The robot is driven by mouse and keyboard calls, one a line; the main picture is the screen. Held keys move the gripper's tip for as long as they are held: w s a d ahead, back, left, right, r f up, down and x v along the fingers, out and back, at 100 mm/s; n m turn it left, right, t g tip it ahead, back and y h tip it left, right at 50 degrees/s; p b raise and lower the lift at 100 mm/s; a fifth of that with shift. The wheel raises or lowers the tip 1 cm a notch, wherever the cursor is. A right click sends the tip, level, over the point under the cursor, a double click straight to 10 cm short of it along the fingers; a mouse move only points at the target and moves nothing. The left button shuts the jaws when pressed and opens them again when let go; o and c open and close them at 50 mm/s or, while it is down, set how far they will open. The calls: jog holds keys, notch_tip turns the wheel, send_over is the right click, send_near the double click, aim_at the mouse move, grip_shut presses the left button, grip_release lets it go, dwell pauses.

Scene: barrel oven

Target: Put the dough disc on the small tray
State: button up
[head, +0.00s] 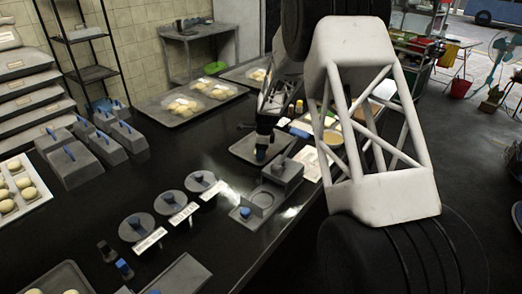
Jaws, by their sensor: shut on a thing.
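My gripper (262,152) points down over a small grey tray (238,147) near the far right edge of the black table. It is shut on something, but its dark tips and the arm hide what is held. I cannot tell a gap between the tips and the tray. I cannot make out a pale dough disc at the tips.
Grey blocks with blue handles (75,160) stand at left. Larger trays of dough balls (160,112) lie behind. The table's middle (185,160) is clear.

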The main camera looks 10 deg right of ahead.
jog(key=shift+f, duration=0.15)
jog(key=o, duration=1)
jog(key=r, duration=0.4)
jog(key=d+r, duration=0.1)
jog(key=r, duration=0.7)
jog(key=shift+s+d+r, duration=0.15)
jog(key=shift+d, duration=0.05)
